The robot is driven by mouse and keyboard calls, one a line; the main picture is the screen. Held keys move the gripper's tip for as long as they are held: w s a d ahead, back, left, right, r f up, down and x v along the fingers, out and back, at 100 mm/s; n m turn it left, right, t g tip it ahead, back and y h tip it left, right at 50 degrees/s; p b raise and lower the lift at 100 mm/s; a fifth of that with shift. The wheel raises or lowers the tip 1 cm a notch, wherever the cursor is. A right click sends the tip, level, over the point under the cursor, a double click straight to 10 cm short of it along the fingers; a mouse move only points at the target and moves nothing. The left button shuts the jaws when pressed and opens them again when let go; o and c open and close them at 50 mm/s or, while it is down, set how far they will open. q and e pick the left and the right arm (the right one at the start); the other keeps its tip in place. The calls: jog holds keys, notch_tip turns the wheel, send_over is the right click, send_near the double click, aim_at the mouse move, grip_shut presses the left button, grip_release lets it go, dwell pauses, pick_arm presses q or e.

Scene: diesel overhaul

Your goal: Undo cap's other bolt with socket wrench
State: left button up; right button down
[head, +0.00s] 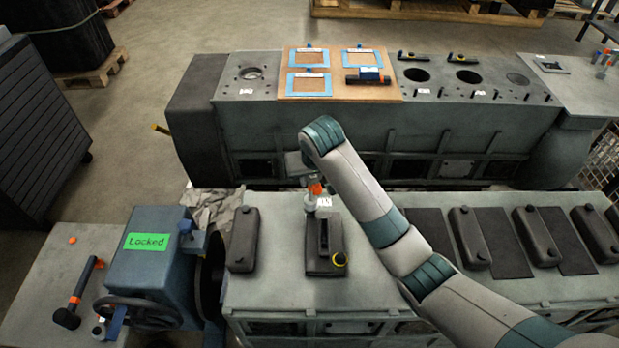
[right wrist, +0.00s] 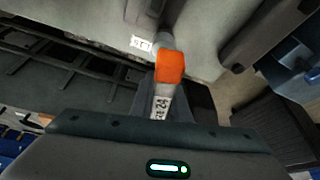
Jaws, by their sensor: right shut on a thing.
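My right gripper (head: 308,168) is shut on the socket wrench (head: 314,188), which has an orange band and a grey shank. The wrench also shows in the right wrist view (right wrist: 170,68), marked "24". It points down at the back left corner of a dark open housing (head: 318,265) on the near engine block. This housing seems to hold the cap, but I cannot make out the cap or its bolts. I cannot tell whether the socket touches anything. My left gripper is not in view.
Dark rocker covers (head: 243,240) stand along the near block (head: 275,291). A blue machine with a green "Locked" sign (head: 147,241) and a handwheel (head: 143,311) stands left. A hammer (head: 78,292) lies beside it. A wooden board (head: 339,93) lies on the far block.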

jog(key=shift+r, duration=0.15)
dwell(0.4)
jog(key=shift+r, duration=1.65)
jog(key=shift+r, duration=0.1)
jog(key=shift+r, duration=2.95)
jog(key=s, duration=0.7)
jog(key=shift+f, duration=0.1)
